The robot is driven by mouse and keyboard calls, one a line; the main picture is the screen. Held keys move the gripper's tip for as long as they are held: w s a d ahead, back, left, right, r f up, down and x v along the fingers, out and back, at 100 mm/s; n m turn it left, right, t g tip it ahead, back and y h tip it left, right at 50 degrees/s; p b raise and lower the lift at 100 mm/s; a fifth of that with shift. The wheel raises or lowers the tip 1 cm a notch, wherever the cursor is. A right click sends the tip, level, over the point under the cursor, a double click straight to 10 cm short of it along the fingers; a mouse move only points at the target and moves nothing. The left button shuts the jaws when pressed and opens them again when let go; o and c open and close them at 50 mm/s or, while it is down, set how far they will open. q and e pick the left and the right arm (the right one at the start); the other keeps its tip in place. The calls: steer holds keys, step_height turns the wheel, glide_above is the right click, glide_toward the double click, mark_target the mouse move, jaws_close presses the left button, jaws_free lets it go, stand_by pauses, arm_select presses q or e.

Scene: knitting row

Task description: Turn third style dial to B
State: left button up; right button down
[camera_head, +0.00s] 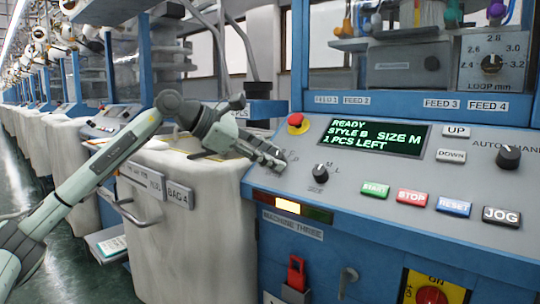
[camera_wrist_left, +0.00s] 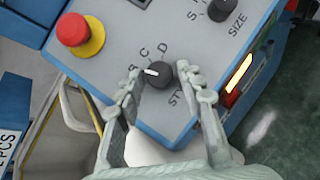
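The style dial (camera_wrist_left: 158,73) is a round black knob with a white pointer on machine three's sloped grey panel. In the left wrist view its pointer faces left, toward the letter beside the left finger, which looks like B; C and D show above. My left gripper (camera_wrist_left: 162,88) is open, with one finger on each side of the dial and gaps between. In the head view my left gripper (camera_head: 272,158) is at the panel's left end and hides the dial. The display (camera_head: 373,136) reads READY, STYLE B, SIZE M, 1 PCS LEFT. My right gripper is not in view.
The red stop button (camera_wrist_left: 72,29) on its yellow base is left of the dial in the wrist view. The size dial (camera_wrist_left: 221,9) is at upper right. A lit yellow lamp (camera_head: 288,206) is on the front edge. A white bag (camera_head: 190,225) hangs left of the machine.

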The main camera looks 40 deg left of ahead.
arm_select(q)
steer(key=shift+o, duration=0.6)
steer(key=v, duration=1.2)
